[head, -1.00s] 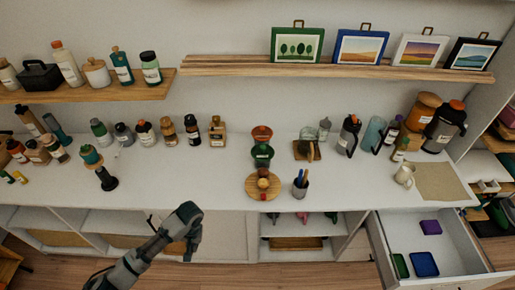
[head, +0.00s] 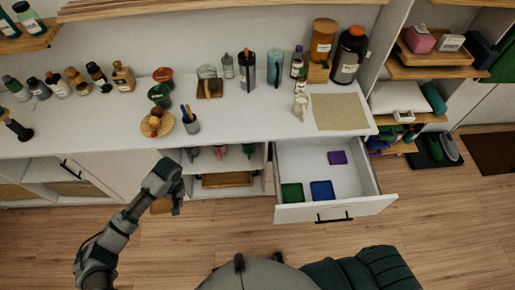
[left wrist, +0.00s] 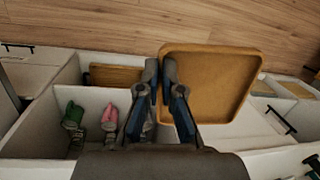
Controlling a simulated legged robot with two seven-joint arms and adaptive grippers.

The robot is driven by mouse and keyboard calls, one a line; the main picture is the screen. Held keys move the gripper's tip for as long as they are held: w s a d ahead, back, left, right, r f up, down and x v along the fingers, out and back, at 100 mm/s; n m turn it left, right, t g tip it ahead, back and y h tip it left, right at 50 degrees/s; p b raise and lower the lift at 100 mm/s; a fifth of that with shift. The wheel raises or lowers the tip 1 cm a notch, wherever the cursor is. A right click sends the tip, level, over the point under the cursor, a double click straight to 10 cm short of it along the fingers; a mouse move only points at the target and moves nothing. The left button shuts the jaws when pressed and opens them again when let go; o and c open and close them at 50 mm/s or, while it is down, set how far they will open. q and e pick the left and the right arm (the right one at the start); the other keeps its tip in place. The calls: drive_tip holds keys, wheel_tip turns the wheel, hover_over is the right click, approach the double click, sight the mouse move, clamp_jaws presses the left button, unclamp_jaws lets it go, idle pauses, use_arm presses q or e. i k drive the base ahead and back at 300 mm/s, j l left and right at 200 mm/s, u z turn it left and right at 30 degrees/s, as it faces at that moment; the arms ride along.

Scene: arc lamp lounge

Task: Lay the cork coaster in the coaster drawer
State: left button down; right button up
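The cork coaster (left wrist: 215,85) is a tan square with rounded corners and a raised rim. My left gripper (left wrist: 161,72) is closed on its edge in the left wrist view. In the head view my left gripper (head: 168,185) is in front of the cabinet, left of the drawer, with part of the coaster (head: 161,206) showing beneath it. The coaster drawer (head: 335,206) is pulled open. My right gripper is out of view.
An open cubby (head: 225,165) with a wooden tray is left of the drawer. Bare drawer floor shows around the coasters. A shelf unit stands at right.

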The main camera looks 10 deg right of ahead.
sight(289, 161)
drive_tip(key=l, duration=0.45)
drive_tip(key=k+l+u, duration=0.1)
drive_tip(key=l, duration=0.35)
drive_tip(key=k+l, duration=0.1)
drive_tip(key=l, duration=0.35)
drive_tip(key=l+u, duration=0.1)
drive_tip(key=l, duration=0.35)
drive_tip(key=k+l, duration=0.15)
drive_tip(key=l, duration=0.3)
drive_tip(key=k+l+u, duration=0.1)
drive_tip(key=l, duration=0.35)
